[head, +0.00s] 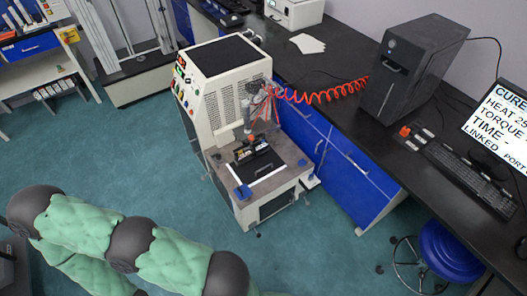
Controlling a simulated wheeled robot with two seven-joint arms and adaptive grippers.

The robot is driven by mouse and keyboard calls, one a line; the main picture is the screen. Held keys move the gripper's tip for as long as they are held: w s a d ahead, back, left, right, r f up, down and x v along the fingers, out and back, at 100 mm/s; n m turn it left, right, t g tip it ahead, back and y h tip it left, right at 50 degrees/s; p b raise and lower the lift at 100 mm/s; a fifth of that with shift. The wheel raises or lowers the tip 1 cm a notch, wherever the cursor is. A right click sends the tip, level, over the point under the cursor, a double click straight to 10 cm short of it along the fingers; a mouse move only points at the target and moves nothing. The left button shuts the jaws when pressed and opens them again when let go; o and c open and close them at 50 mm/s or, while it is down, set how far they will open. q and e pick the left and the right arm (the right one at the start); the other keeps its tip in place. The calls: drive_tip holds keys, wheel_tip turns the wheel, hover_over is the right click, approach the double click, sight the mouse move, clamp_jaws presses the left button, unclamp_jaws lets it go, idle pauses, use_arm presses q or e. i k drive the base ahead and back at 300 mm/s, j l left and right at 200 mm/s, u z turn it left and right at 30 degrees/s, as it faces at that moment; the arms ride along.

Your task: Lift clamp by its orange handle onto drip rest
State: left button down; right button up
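The rheometer (222,75) stands in the middle of the view, a tall cream cabinet with a low front deck (279,178). On the deck lie a dark assembly with small yellow parts (245,153) and a black plate with a white edge (262,170). No drip rest is clearly recognizable; a small pale ledge (312,181) juts from the deck's right side. My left arm crosses the lower left; its gripper is out of frame, as is my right gripper.
A black bench with blue cabinets (352,180) runs along the right, carrying a computer tower (413,66), keyboard (467,175) and monitor (503,122). A red coiled hose (325,96) spans from the rheometer toward the tower. A blue stool (450,250) stands lower right. Green floor before the rheometer is clear.

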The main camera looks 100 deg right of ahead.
sight(256, 147)
drive_tip(key=i+l+z, duration=0.25)
drive_tip(key=z, duration=0.2)
drive_tip(key=i+l+z, duration=0.15)
drive_tip(key=i+z, duration=0.7)
drive_tip(key=i+j+z, duration=0.1)
drive_tip(key=i+z, duration=0.75)
drive_tip(key=i+j+z, duration=0.1)
drive_tip(key=i+z, duration=0.35)
drive_tip(key=i+j+z, duration=0.25)
drive_tip(key=i+z, duration=0.25)
drive_tip(key=i+l+z, duration=0.15)
drive_tip(key=z, duration=0.25)
drive_tip(key=i+z, duration=0.2)
drive_tip(key=z, duration=0.2)
drive_tip(key=i+z, duration=0.2)
drive_tip(key=z, duration=0.15)
drive_tip(key=i+z, duration=0.2)
drive_tip(key=z, duration=0.2)
